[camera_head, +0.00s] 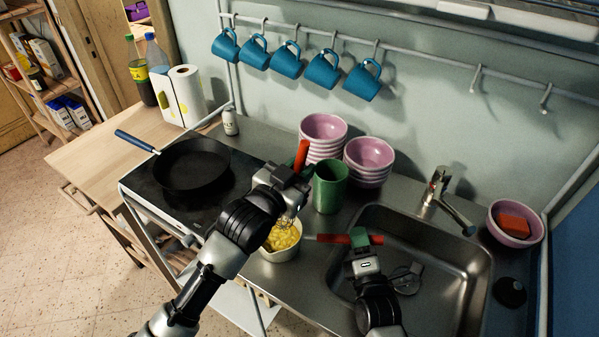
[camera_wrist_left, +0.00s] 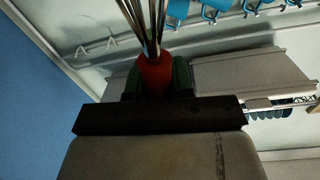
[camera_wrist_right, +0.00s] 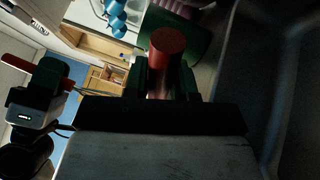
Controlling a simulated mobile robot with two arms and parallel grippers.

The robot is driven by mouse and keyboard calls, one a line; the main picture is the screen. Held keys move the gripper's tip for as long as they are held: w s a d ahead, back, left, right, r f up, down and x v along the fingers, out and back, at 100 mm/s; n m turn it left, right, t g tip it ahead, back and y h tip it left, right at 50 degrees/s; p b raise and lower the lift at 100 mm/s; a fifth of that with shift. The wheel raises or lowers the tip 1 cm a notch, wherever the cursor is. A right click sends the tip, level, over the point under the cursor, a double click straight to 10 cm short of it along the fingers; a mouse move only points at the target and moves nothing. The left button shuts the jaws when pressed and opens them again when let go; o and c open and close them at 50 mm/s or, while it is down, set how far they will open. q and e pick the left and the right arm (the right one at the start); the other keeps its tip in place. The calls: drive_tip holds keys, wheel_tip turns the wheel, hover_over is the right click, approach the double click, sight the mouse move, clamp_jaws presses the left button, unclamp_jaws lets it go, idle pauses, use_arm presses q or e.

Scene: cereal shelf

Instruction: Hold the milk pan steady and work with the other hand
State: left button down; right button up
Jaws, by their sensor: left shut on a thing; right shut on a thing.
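The milk pan (camera_head: 277,257) is white with yellow contents and sits at the counter's front edge, left of the sink. Its red handle (camera_head: 330,238) points right. My right gripper (camera_head: 360,238) is shut on that handle, and its red end (camera_wrist_right: 168,42) shows in the right wrist view. My left gripper (camera_head: 298,172) is shut on the red handle (camera_head: 302,153) of a whisk, above the pan. The whisk's wires point down into the pan. The left wrist view shows the handle (camera_wrist_left: 156,74) and wires (camera_wrist_left: 147,25). The wire ends are partly hidden by my arm and the contents.
A green cup (camera_head: 330,187) stands just behind the pan. Pink bowls (camera_head: 323,133) are stacked behind it. The sink (camera_head: 455,275) lies to the right. A black frying pan (camera_head: 192,165) is on the stove at left. Blue mugs (camera_head: 285,62) hang above.

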sight(301, 145)
use_arm(q)
drive_tip(key=shift+r, duration=0.1)
idle(0.5)
drive_tip(key=shift+r, duration=2.45)
use_arm(e)
drive_tip(key=o, duration=1)
drive_tip(key=shift+c, duration=0.2)
use_arm(q)
drive_tip(key=shift+r+p, duration=0.5)
drive_tip(key=shift+p, duration=0.05)
use_arm(e)
drive_tip(key=shift+s+d+f, duration=0.1)
drive_tip(key=shift+s+f, duration=0.25)
drive_tip(key=shift+s, duration=2.8)
drive_tip(key=shift+s+d+f, duration=0.1)
drive_tip(key=shift+s+f, duration=0.3)
drive_tip(key=shift+s, duration=2.75)
drive_tip(key=shift+s+d+f, duration=0.1)
drive_tip(key=shift+s+f, duration=0.25)
drive_tip(key=shift+s, duration=2.8)
